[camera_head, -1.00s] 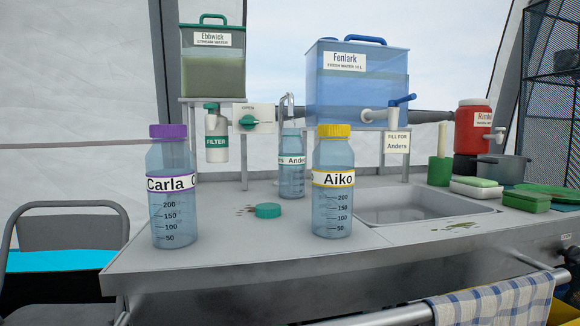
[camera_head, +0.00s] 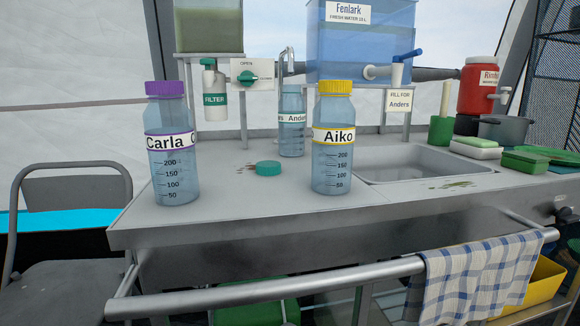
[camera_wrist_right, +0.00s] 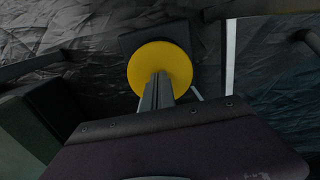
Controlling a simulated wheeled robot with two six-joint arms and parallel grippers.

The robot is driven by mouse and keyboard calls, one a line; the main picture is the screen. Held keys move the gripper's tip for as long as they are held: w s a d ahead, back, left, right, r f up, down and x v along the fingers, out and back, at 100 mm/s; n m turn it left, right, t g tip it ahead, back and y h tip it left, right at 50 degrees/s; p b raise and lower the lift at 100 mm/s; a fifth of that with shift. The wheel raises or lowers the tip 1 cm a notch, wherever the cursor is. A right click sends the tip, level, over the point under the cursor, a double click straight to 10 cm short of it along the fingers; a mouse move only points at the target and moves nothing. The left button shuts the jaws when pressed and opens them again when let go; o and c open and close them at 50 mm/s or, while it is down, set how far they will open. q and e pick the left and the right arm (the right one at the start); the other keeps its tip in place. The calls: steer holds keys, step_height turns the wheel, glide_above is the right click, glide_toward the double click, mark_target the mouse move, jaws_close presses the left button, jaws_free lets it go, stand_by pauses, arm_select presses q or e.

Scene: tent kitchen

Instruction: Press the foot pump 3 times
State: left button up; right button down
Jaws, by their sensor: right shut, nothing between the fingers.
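In the right wrist view, a round yellow disc (camera_wrist_right: 158,56), which looks like the foot pump's press pad, sits over a dark square base (camera_wrist_right: 128,42) near the dark floor. My right gripper (camera_wrist_right: 160,77) is shut with nothing in it. Its fingertips point at the disc and overlap its middle and lower part in that view. I cannot tell whether they touch it. The fingers hide part of the disc. The pump does not show in the head view. My left gripper is in neither view.
The counter (camera_head: 240,215) carries the Carla bottle (camera_head: 172,185), the Aiko bottle (camera_head: 332,170), the Anders bottle (camera_head: 291,140) and a teal cap (camera_head: 268,168). A metal rail (camera_head: 270,290) with a checked towel (camera_head: 470,275) runs along its front. A dark box (camera_wrist_right: 40,120) stands left in the wrist view.

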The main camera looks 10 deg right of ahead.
steer(key=shift+r+p, duration=1.5)
steer(key=shift+r, duration=0.4)
steer(key=shift+f, duration=0.1)
steer(key=shift+f, duration=0.1)
steer(key=shift+f+b, duration=1.85)
steer(key=shift+f, duration=0.95)
step_height(320, 180, up, 6)
steer(key=p, duration=0.5)
steer(key=shift+f, duration=0.1)
steer(key=shift+f, duration=0.15)
